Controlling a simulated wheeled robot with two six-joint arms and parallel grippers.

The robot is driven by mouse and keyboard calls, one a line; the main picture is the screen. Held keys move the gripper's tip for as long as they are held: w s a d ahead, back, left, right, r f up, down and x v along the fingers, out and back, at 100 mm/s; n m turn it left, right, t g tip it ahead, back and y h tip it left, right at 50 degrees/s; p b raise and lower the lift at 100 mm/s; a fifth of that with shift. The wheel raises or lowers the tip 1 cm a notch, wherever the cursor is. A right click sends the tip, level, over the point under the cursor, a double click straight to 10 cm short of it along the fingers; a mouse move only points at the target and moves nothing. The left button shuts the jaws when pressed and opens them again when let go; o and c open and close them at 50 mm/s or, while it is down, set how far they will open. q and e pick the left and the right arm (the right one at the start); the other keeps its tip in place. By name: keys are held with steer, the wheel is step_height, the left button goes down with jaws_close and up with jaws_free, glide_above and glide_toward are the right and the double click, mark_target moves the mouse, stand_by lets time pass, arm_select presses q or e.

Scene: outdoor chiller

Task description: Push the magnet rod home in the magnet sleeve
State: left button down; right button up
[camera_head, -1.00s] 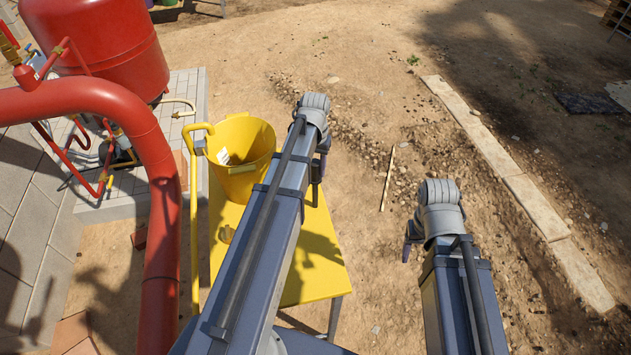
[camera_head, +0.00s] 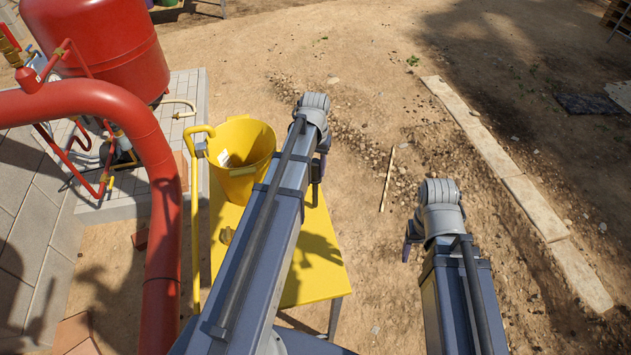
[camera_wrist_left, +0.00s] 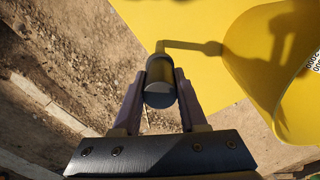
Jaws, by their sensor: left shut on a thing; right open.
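My left gripper (camera_head: 317,190) hangs above the yellow table, right of the yellow bucket, its fingers mostly hidden by my arm. In the left wrist view its two fingers (camera_wrist_left: 161,82) are shut around a dark grey, round-ended cylinder (camera_wrist_left: 159,94), which looks like the head of the magnet rod. I cannot make out the magnet sleeve in either view.
A thick red pipe (camera_head: 158,190), a yellow pipe (camera_head: 194,225) and a red tank (camera_head: 95,45) stand at the left.

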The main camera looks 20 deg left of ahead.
arm_select(q)
steer(key=shift+r+p, duration=2.7)
steer(key=shift+r, duration=0.35)
steer(key=shift+f, duration=0.1)
steer(key=c, duration=1)
jaws_free()
steer(key=shift+c, duration=0.2)
jaws_close()
